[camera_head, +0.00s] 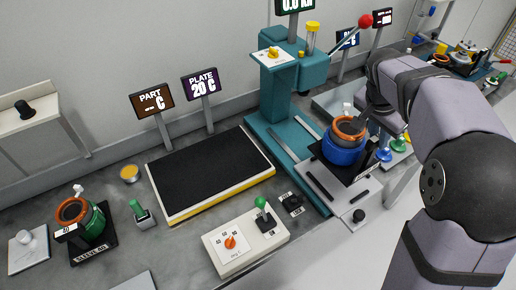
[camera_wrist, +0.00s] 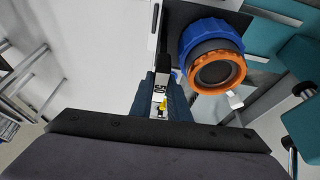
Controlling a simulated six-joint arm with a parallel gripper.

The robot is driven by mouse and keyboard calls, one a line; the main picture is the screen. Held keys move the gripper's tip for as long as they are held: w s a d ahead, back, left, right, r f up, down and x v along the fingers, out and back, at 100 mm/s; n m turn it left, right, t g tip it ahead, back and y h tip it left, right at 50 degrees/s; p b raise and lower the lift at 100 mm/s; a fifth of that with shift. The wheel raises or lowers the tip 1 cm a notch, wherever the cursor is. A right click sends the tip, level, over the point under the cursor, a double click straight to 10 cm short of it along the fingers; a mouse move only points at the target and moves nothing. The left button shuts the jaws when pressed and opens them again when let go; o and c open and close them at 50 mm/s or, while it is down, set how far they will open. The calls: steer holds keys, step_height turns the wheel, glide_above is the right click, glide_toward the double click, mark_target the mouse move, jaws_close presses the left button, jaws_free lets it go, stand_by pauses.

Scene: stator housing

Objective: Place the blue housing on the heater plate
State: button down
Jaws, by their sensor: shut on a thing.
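The blue housing (camera_head: 343,154) stands upright at the teal press's front, over a dark base plate (camera_head: 358,177). It has an orange ring (camera_head: 350,127) on top. In the wrist view the blue housing (camera_wrist: 206,31) is just beyond the fingers, upper right. My gripper (camera_wrist: 161,88) is shut on a light tag marked with digits, beside the housing; whether the tag is fixed to the housing is unclear. In the head view the fingertips are largely hidden by my wrist. The heater plate (camera_head: 210,172), a black slab with a yellow edge, lies to the left with nothing on it.
The teal press (camera_head: 280,95) with a red-knobbed lever stands behind the housing. A control box (camera_head: 245,243) with an orange dial sits in front of the heater plate. PART (camera_head: 152,100) and PLATE (camera_head: 203,85) displays stand behind it. A green housing (camera_head: 92,226) stands far left.

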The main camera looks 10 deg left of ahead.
steer(key=s+a+n+y, duration=0.1)
steer(key=a+n, duration=0.2)
steer(key=a, duration=0.9)
steer(key=s+a+n+t+y+p, duration=0.1)
steer(key=s+a+n, duration=0.1)
steer(key=a, duration=1.1)
steer(key=s+a+n+y, duration=0.1)
steer(key=a+n, duration=0.2)
steer(key=a, duration=1)
steer(key=shift+s+r+n, duration=0.25)
steer(key=shift+r+n, duration=0.05)
steer(key=shift+n, duration=0.1)
step_height(320, 180, down, 6)
steer(key=p, duration=0.2)
steer(key=shift+f, duration=0.25)
steer(key=shift+f+p, duration=0.8)
steer(key=shift+f, duration=1.15)
